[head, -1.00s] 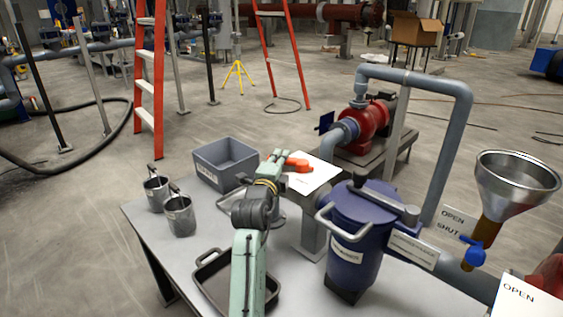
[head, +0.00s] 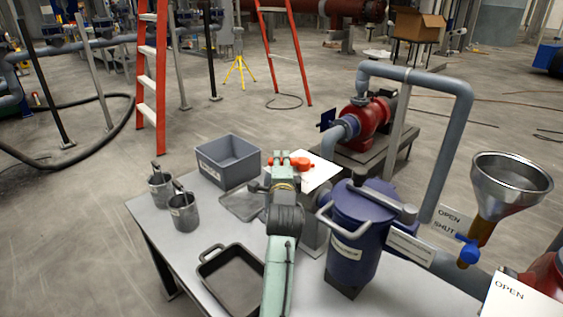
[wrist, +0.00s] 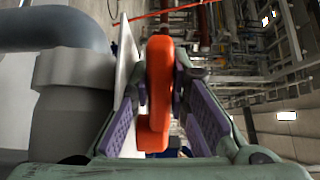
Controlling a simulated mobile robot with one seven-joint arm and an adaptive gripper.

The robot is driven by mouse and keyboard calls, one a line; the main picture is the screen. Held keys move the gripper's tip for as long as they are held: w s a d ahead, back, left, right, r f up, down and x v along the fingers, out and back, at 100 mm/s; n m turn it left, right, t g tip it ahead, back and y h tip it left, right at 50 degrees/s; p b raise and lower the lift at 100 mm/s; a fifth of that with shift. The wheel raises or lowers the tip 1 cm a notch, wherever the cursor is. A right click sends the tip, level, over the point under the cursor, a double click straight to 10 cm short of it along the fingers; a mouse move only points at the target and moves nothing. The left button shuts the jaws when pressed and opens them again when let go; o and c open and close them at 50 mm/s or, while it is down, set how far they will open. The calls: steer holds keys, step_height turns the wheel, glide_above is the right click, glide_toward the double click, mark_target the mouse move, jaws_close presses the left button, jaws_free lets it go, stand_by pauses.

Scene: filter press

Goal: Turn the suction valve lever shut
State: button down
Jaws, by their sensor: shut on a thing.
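The suction valve lever is an orange-red handle (head: 303,163) in front of a white plate (head: 318,178), beside the grey pipework behind the blue strainer pot. In the wrist view the lever (wrist: 158,90) stands upright between my purple finger pads. My gripper (head: 284,160) is shut on it at the far side of the bench. The white plate shows edge-on just left of the lever in the wrist view. Lettering on that plate is too small to read, and my arm hides part of the valve.
The blue pot (head: 357,235) with its bar handle stands close right of my arm. A grey bin (head: 228,172), two metal cups (head: 184,215) and a black tray (head: 232,300) are to the left. A funnel (head: 510,185) and blue valve (head: 468,250) stand at right.

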steer(key=c, duration=1.5)
jaws_free()
steer(key=s, duration=1.2)
steer(key=shift+d, duration=0.2)
steer(key=shift+c, duration=0.4)
